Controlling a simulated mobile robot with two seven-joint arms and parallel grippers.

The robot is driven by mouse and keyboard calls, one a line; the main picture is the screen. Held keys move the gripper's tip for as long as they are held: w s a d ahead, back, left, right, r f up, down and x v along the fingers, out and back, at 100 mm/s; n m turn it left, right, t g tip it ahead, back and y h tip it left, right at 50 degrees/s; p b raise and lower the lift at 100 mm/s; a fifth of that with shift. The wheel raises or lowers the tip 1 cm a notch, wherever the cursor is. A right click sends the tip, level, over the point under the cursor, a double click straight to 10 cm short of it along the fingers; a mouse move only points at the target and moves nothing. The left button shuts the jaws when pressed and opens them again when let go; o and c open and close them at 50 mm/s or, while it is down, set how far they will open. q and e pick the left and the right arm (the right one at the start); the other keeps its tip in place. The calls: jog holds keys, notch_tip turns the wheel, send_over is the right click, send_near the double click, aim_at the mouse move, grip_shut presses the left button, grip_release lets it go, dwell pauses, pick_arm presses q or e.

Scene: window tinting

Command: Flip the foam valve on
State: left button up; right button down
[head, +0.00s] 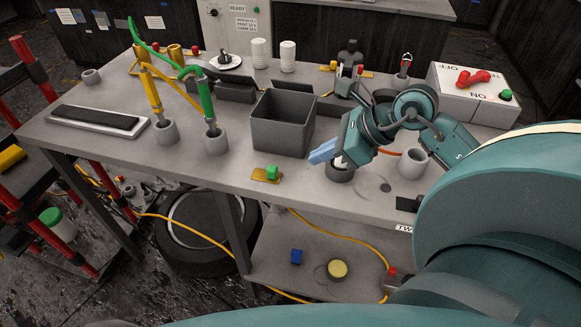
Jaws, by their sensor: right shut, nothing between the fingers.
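No label reading "foam" is legible, so I cannot tell for sure which part is the foam valve. A small green block (272,172) sits on a brass plate (262,177) at the table's front edge. My left gripper is out of view.
A grey open bin (283,122) stands left of my right gripper. Yellow (153,92) and green (207,102) wands stand in grey holders at the left, with hoses. A grey cup (412,163) is right of the gripper. The table front between wands and brass plate is clear.

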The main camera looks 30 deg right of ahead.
aim_at(270, 168)
pick_arm(q)
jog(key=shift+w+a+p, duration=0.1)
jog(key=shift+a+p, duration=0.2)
jog(key=shift+p, duration=0.2)
pick_arm(e)
jog(key=x, duration=0.8)
jog(key=shift+w+a+f, duration=0.2)
jog(key=shift+w, duration=0.05)
jog(key=shift+w+a+b, duration=0.35)
jog(key=shift+w+a, duration=0.65)
jog(key=shift+w, duration=0.2)
jog(key=shift+w+a, duration=0.1)
jog(key=shift+a, duration=0.05)
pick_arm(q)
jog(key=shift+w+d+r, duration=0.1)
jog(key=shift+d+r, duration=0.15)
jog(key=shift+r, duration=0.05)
pick_arm(e)
jog(key=shift+r, duration=0.1)
